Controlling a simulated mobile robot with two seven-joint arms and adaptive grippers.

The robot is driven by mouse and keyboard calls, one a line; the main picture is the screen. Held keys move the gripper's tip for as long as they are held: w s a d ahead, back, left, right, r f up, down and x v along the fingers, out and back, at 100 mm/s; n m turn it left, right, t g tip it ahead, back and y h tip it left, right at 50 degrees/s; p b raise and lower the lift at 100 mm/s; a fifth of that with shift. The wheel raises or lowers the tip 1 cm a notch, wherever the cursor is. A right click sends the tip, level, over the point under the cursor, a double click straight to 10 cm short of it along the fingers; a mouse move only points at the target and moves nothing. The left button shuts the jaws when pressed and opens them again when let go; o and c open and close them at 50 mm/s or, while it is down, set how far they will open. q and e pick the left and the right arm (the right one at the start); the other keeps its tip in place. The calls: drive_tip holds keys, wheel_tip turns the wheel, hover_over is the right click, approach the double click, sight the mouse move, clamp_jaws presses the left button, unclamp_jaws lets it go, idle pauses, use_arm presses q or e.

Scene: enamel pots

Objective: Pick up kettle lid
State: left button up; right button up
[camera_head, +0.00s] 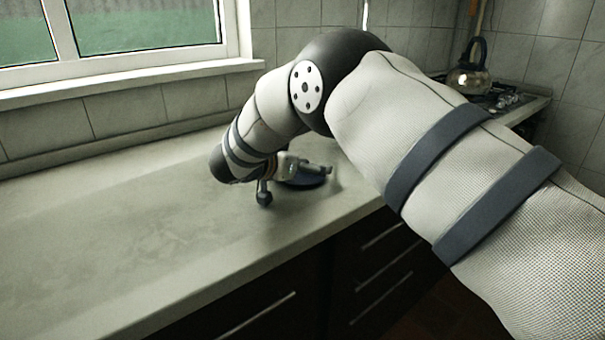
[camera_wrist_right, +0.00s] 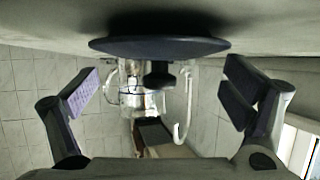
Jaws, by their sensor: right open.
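The kettle lid is a flat dark blue disc (camera_head: 303,182) lying on the countertop, partly hidden by my right gripper in the head view. In the right wrist view, which is upside down, the lid (camera_wrist_right: 160,46) shows edge-on against the counter, with its dark knob (camera_wrist_right: 159,78) pointing into the picture. My right gripper (camera_wrist_right: 161,86) is open, with one finger on each side of the knob. Both fingers are apart from the knob, and nothing is between them but the knob's space. In the head view the right gripper (camera_head: 305,168) is low over the lid. My left gripper is not in view.
A metal kettle (camera_head: 468,78) with a dark handle stands on the stove at the back right. The countertop (camera_head: 130,230) left of my arm is clear. Its front edge drops to dark drawers (camera_head: 385,265). A window (camera_head: 140,30) and tiled walls stand behind.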

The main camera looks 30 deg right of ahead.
drive_tip(key=c, duration=1.9)
drive_tip(key=shift+c, duration=0.2)
